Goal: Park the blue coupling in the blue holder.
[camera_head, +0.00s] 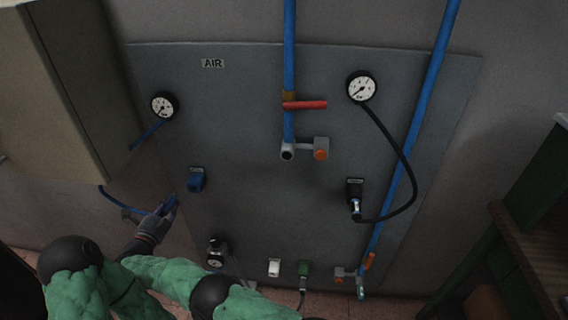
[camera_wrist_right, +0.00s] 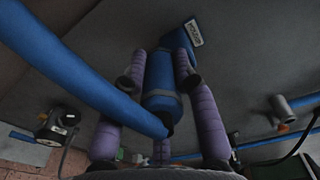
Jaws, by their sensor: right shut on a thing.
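The blue coupling (camera_head: 168,206) is in my right gripper (camera_head: 158,219), left of and below the blue holder (camera_head: 196,182) on the grey panel. In the right wrist view the purple fingers of the right gripper (camera_wrist_right: 160,80) close on both sides of the coupling (camera_wrist_right: 162,100). The blue holder (camera_wrist_right: 178,42) with its white label shows just beyond the coupling's far end. In the head view a small gap shows between coupling and holder. A thick blue hose (camera_wrist_right: 75,65) crosses in front of the coupling's near end. My left gripper is not in view.
The panel (camera_head: 250,110) carries a left gauge (camera_head: 162,105), a right gauge (camera_head: 361,87), a red valve handle (camera_head: 304,105) and a black holder (camera_head: 354,190). White (camera_head: 274,268) and green (camera_head: 304,270) fittings sit low. A beige cabinet (camera_head: 55,85) stands at the left.

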